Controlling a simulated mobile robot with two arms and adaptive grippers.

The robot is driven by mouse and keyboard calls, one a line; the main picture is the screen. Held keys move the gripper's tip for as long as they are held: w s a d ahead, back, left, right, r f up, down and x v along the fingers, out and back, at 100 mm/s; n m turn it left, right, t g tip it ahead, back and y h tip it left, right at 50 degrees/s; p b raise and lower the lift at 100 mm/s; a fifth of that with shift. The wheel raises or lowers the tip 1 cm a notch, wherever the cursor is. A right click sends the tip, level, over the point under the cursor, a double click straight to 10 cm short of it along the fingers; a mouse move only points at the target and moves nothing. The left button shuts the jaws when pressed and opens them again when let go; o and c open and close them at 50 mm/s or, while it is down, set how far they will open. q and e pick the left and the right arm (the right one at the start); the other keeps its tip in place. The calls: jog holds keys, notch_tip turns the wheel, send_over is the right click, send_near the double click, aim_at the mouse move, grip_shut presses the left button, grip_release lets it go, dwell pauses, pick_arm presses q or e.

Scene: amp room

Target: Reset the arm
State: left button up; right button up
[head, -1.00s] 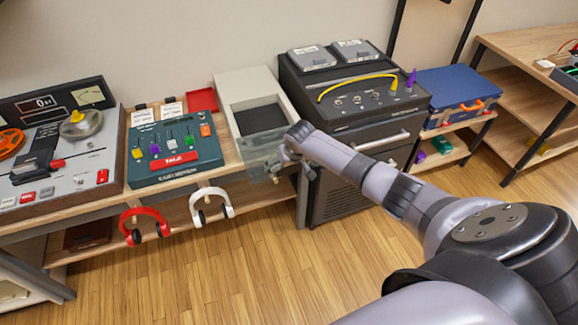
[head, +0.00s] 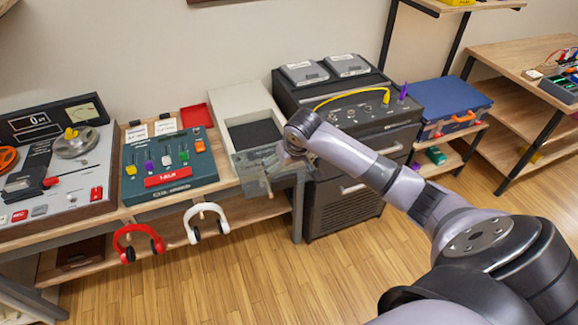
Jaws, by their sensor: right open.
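My right arm comes in from the lower right. My right gripper (head: 284,163) is small in the picture and partly hidden by its own wrist. It is open, beside the clear front panel (head: 252,172) of a white box (head: 239,102) with a dark inside. I see nothing held in it. I cannot tell whether it touches the panel. My left gripper is out of view.
A black amp unit (head: 381,127) with a yellow cable stands right of the box, near my forearm. A teal mixer (head: 150,190) and a tape deck (head: 50,204) lie left. Red headphones (head: 119,243) and white headphones (head: 209,208) hang in front. Open floor lies below.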

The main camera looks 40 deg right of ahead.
dwell(0.5)
jog(key=s+a+f+b, duration=0.1)
jog(key=s+f, duration=0.4)
jog(key=f, duration=0.6)
jog(key=s+f+n+g+b, duration=0.1)
jog(key=s+f, duration=0.4)
jog(key=f, duration=0.7)
jog(key=s+a+f+b, duration=0.1)
jog(key=s+f, duration=0.4)
jog(key=f, duration=0.6)
jog(key=s+a+f+n, duration=0.1)
jog(key=s+a+f, duration=0.2)
jog(key=s, duration=0.8)
jog(key=s+a+f+n+g+b, duration=0.1)
jog(key=s+a+f, duration=0.3)
jog(key=s+f, duration=0.4)
jog(key=s+a+f+n+g+y, duration=0.1)
jog(key=s+a+f, duration=0.3)
jog(key=s, duration=1)
jog(key=shift+s+f+n, duration=0.2)
jog(key=shift+f+n, duration=0.3)
jog(key=shift+f, duration=0.4)
